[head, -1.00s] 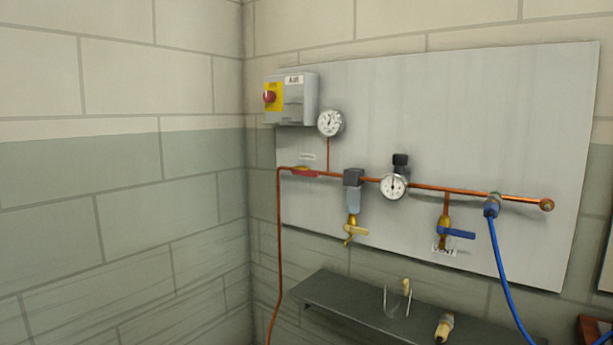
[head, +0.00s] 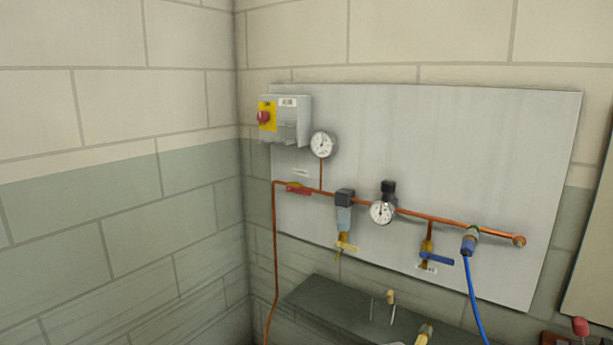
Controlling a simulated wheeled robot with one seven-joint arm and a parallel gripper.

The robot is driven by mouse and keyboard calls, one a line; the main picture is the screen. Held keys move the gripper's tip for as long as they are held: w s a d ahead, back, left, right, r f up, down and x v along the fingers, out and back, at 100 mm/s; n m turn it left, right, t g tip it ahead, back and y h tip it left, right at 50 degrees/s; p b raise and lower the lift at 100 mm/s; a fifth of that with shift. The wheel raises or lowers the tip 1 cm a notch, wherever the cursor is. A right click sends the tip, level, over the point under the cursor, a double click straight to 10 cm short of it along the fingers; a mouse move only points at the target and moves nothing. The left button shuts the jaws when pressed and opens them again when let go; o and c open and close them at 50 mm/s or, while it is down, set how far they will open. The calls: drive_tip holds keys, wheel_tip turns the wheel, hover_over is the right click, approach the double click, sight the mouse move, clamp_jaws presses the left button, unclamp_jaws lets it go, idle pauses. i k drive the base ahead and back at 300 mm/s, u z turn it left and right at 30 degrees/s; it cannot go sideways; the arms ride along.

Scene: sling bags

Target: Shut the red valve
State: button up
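The red valve (head: 299,190) sits on the copper pipe near its left end, on the grey wall panel (head: 480,140). Its red handle looks in line with the pipe. A small white label is just above it. My gripper does not show in the head view.
A grey box with a red knob (head: 263,117) and a gauge (head: 322,144) are above the pipe. Along it are a filter (head: 344,218), a second gauge (head: 382,212), a blue-handled valve (head: 436,258) and a blue hose (head: 474,300). A dark shelf (head: 325,300) juts out below.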

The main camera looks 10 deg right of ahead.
sight(305, 193)
drive_tip(key=z, duration=0.4)
drive_tip(key=k, duration=0.25)
drive_tip(key=u, duration=1.65)
drive_tip(key=i, duration=0.85)
drive_tip(key=u, duration=0.4)
drive_tip(key=i, duration=1.05)
drive_tip(key=z, duration=0.3)
